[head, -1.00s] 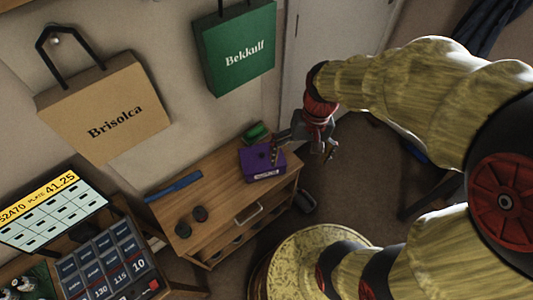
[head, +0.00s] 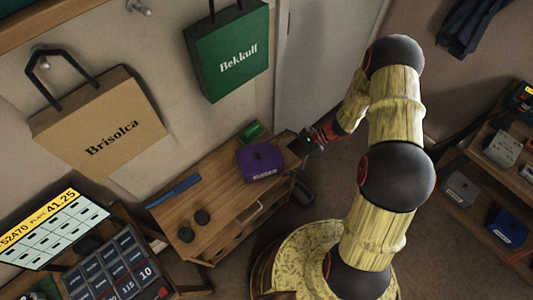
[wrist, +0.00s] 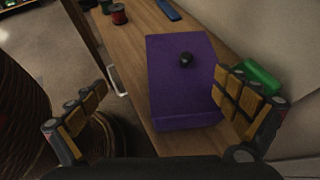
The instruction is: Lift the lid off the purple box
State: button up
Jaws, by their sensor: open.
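The purple box (head: 260,162) stands on the right part of the wooden cabinet top in the head view. In the wrist view the purple box (wrist: 182,90) lies ahead between my fingers, with a small dark knob (wrist: 186,60) on its lid. The lid looks closed on the box. My gripper (head: 301,145) is at the right end of the cabinet, beside the box. In the wrist view my gripper (wrist: 160,105) is open and empty, its fingers wide apart. The right finger overlaps the box's right edge in the picture; I cannot tell whether it touches.
A green object (head: 251,132) lies behind the box, close to the right finger in the wrist view. A wall stands behind.

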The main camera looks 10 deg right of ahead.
aim_at(261, 154)
jog(key=w, duration=0.1)
jog(key=w+r+t, duration=0.1)
jog(key=shift+w+d+m, duration=0.1)
jog(key=shift+w+m, duration=0.25)
jog(key=shift+m, duration=0.05)
jog(key=shift+w+r+m, duration=0.25)
jog(key=shift+w+m, duration=0.05)
jog(key=shift+a+f+y, duration=0.1)
jog(key=shift+a+y, duration=0.2)
jog(key=shift+a, duration=0.15)
jog(key=shift+b+x, duration=1.1)
jog(key=shift+x, duration=2.4)
jog(key=shift+w, duration=0.1)
jog(key=shift+c, duration=0.3)
jog(key=c, duration=1.1)
